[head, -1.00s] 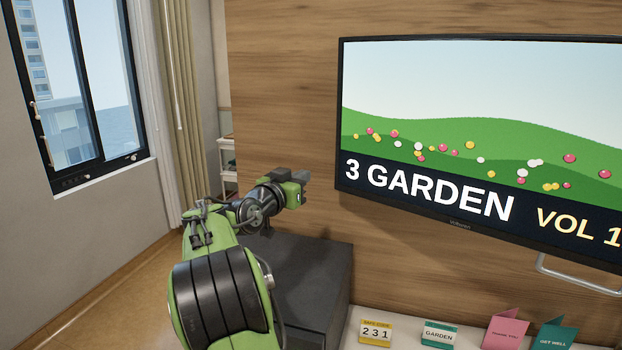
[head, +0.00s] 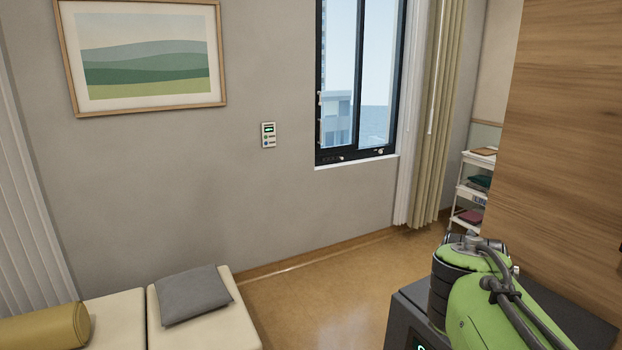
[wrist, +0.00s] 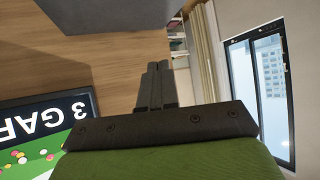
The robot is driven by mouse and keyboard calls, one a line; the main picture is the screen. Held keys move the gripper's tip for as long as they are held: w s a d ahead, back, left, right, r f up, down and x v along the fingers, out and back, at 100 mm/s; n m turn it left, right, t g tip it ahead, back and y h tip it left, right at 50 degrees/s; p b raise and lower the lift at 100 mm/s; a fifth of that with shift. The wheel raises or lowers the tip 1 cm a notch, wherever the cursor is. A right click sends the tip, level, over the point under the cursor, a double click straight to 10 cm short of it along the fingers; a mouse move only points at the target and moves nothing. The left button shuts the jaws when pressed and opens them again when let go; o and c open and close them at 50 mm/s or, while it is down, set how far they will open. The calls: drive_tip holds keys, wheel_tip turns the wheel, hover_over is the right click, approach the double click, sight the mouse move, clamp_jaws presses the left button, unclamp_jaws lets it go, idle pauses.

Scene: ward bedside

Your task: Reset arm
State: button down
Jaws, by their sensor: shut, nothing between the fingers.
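My gripper (wrist: 157,85) shows in the wrist view, its two dark fingers together with nothing between them. It is held in free air, and no object touches the fingers. In the head view my green and black arm rises at the lower right in front of the wood panel, and the gripper itself cannot be made out there.
A dark cabinet (head: 404,318) stands under my arm. The wood panel (head: 565,140) is at the right, with a white shelf cart (head: 468,216) behind it. A cream bench (head: 118,318) holds a grey cushion (head: 190,294). The floor (head: 315,285) between is clear. The wrist view shows the screen (wrist: 50,132).

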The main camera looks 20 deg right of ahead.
drive_tip(key=s+a+f+n+y, duration=0.3)
drive_tip(key=s+a, duration=0.2)
drive_tip(key=a, duration=0.3)
drive_tip(key=s+a+f+n+g+y, duration=0.1)
drive_tip(key=s+a+f+n, duration=0.3)
drive_tip(key=a, duration=0.4)
drive_tip(key=s+a+f+n+y, duration=0.3)
drive_tip(key=s+a, duration=0.3)
drive_tip(key=a, duration=0.2)
drive_tip(key=shift+s+a+f+n+y, duration=0.3)
drive_tip(key=shift+s+f+y, duration=0.1)
drive_tip(key=shift+y, duration=0.4)
